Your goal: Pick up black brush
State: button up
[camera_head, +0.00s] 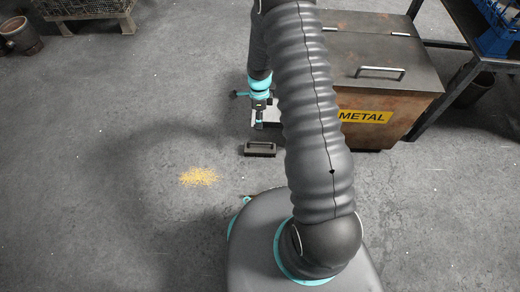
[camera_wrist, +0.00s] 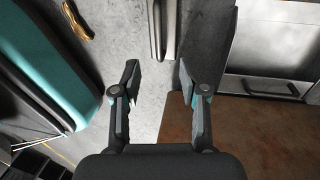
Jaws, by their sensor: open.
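The black brush (camera_head: 260,150) lies on the grey floor in front of the metal bin, its long side running left to right in the head view. My gripper (camera_head: 259,120) hangs just above and behind it in that view, pointing down. In the wrist view, my gripper (camera_wrist: 158,72) has its two fingers spread, with nothing between them. A long, narrow dark-and-pale thing, which looks like the brush (camera_wrist: 163,28), shows at the top edge there, beyond the fingertips and partly cut off by the frame. No contact with it shows.
The brown bin labelled METAL (camera_head: 385,100) stands close to the right of my gripper. A yellow granular pile (camera_head: 199,176) lies on the floor to the left. A dark table (camera_head: 465,75) stands at the right. The floor at the left is mostly clear.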

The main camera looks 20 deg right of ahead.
aim_at(260, 143)
jog(key=f, duration=0.2)
jog(key=s+f, duration=0.1)
jog(key=f, duration=0.2)
jog(key=f+b, duration=0.1)
jog(key=f, duration=0.2)
jog(key=shift+s+a, duration=0.25)
jog(key=shift+s, duration=0.05)
jog(key=shift+s+f+b, duration=0.1)
jog(key=shift+s+f, duration=0.1)
jog(key=shift+f, duration=0.65)
jog(key=shift+s+f+b, duration=0.15)
jog(key=shift+s+f, duration=0.05)
jog(key=shift+f, duration=0.6)
jog(key=shift+s+f+b, duration=0.1)
jog(key=shift+s+f, duration=0.1)
jog(key=shift+f, duration=0.65)
jog(key=shift+c, duration=0.2)
grip_shut()
